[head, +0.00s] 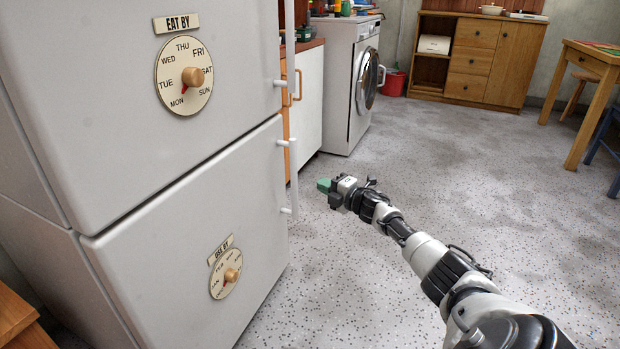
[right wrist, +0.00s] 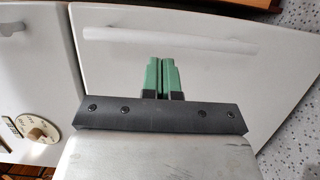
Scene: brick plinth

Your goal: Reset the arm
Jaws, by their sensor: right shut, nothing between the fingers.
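My right arm reaches in from the lower right in the head view. Its right gripper (head: 324,186) has green fingertips and is beside the lower handle of the white fridge (head: 190,240). In the right wrist view the right gripper (right wrist: 162,75) has its green fingers together with nothing between them. The white lower handle (right wrist: 185,33) shows just beyond the fingertips; I cannot tell whether they touch it. My left gripper is not in view.
The fridge has an "EAT BY" dial (head: 184,75) and a lower dial (head: 225,275). A washing machine (head: 350,85) and a wooden cabinet (head: 475,60) stand farther back. A wooden table (head: 595,62) is at right. The speckled floor (head: 470,165) between is clear.

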